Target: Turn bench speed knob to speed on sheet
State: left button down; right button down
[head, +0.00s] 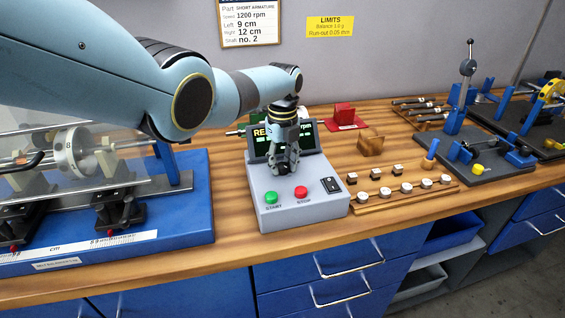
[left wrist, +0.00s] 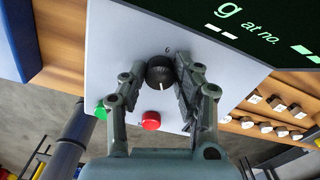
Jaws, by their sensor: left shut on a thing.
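The speed knob (left wrist: 160,74) is black and round with a white pointer mark, seen in the left wrist view on the grey control box (head: 262,206). My left gripper (head: 286,168) points down at the box, its fingers on either side of the knob and shut on it; the gripper hides the knob in the head view. The box's display (head: 310,138) is partly hidden by my arm. The sheet (head: 250,22) on the wall reads short armature, speed 1200 rpm, left 9 cm, right 12 cm, shaft no. 2. My right gripper is not in view.
The box has a green START button (head: 271,198), a red STOP button (head: 301,192) and a black switch (head: 331,185). A blue balancing bench (head: 200,215) stands to the left. A wooden rack of weights (head: 400,196) lies close on the right. A yellow limits sign (head: 330,27) is on the wall.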

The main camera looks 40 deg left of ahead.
aim_at(283, 165)
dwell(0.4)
pick_arm(q)
jog(key=c, duration=1)
grip_release()
notch_tip(283, 165, up, 12)
jog(key=shift+r, duration=0.1)
